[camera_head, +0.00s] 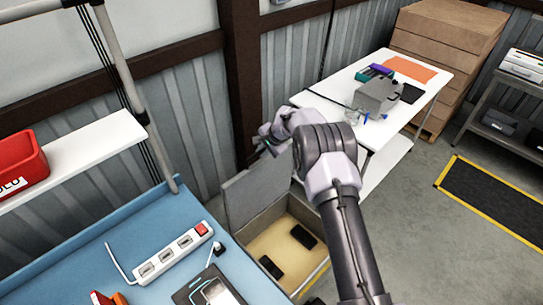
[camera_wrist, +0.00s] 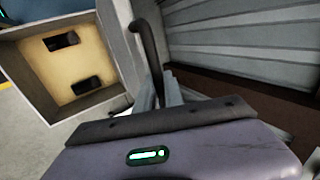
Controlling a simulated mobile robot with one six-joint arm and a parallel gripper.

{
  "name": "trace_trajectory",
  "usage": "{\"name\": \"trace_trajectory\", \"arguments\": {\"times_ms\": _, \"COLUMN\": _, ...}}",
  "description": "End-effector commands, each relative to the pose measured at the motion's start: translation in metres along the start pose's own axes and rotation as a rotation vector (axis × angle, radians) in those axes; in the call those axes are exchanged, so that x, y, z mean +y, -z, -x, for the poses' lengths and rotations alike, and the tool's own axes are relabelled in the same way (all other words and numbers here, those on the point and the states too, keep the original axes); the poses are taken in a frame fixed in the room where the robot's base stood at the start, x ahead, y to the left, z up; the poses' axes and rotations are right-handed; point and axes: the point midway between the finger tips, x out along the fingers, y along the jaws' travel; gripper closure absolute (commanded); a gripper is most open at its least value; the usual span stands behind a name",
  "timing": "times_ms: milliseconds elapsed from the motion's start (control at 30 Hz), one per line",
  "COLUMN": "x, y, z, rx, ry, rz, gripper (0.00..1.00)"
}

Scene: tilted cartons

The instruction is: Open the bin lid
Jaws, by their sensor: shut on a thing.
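The bin (camera_head: 308,217) stands on the floor between the blue bench and the white table. Its grey lid (camera_head: 256,190) is raised and stands steeply upright at the bin's back left side, so the tan inside shows. In the wrist view the bin (camera_wrist: 95,107) is at the upper left, and the lid (camera_wrist: 119,45) shows nearly edge-on. A dark curved handle (camera_wrist: 149,45) sticks out from the lid. My gripper (camera_head: 267,141) is at the lid's upper edge. In the wrist view its fingers (camera_wrist: 164,92) are shut on the handle's lower end.
Two dark items (camera_head: 303,236) (camera_head: 271,267) lie inside the bin. The blue bench (camera_head: 135,225) with a power strip (camera_head: 172,253) is at the left. A white table (camera_head: 402,128) stands behind my arm. A corrugated wall and brown post (camera_head: 240,80) are close behind the lid.

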Motion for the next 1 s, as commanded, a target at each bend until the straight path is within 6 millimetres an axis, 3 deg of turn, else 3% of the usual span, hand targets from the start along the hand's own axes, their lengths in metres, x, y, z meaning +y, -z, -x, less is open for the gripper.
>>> {"name": "trace_trajectory", "arguments": {"times_ms": 500, "x": -0.0022, "y": -0.0029, "z": -0.0035, "rx": -0.002, "ry": -0.004, "rz": 0.001, "gripper": 1.0}}
{"name": "trace_trajectory", "arguments": {"times_ms": 533, "x": -0.0022, "y": -0.0029, "z": -0.0035, "rx": -0.002, "ry": -0.004, "rz": 0.001, "gripper": 0.82}}
{"name": "trace_trajectory", "arguments": {"times_ms": 600, "x": -0.0024, "y": -0.0028, "z": -0.0034, "rx": -0.002, "ry": -0.003, "rz": 0.0, "gripper": 0.68}}
{"name": "trace_trajectory", "arguments": {"times_ms": 1000, "x": -0.0042, "y": -0.0017, "z": 0.0059, "rx": 0.0, "ry": 0.0, "rz": 0.0, "gripper": 0.67}}
